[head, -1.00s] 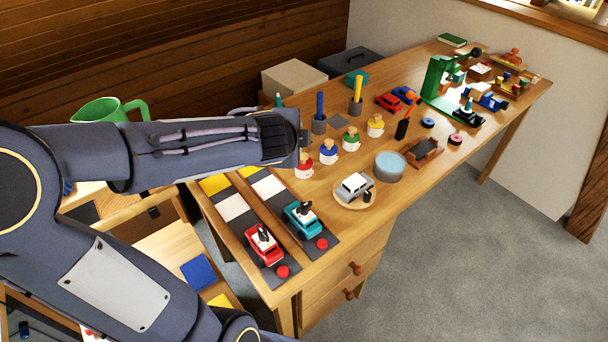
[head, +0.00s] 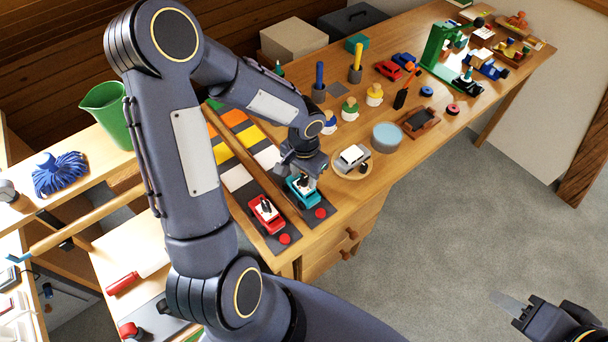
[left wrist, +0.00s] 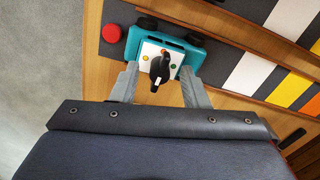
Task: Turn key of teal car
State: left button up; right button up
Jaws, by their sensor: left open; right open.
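The teal car (head: 301,193) stands on the nearer dark track strip, close to its red button (head: 320,213). In the left wrist view the teal car (left wrist: 190,50) shows a white top plate with a black key (left wrist: 160,68) standing on it. My left gripper (head: 308,176) is right over the car; in the left wrist view its two fingers (left wrist: 158,82) are apart, one on each side of the key, with nothing between them but the key. Whether they touch the car top I cannot tell. My right gripper (head: 535,312) is at the lower right, over the floor, open and empty.
A red car (head: 266,213) stands on the neighbouring track beside the teal one, with another red button (head: 285,239). A silver car (head: 352,158) on a round wooden plate and a blue-grey round tin (head: 388,137) stand to the right. Peg figures and tools stand behind.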

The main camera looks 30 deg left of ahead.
pick_arm(q)
jog(key=shift+f, duration=0.4)
grip_shut()
jog(key=shift+m, duration=0.9)
grip_release()
jog(key=shift+r, duration=0.15)
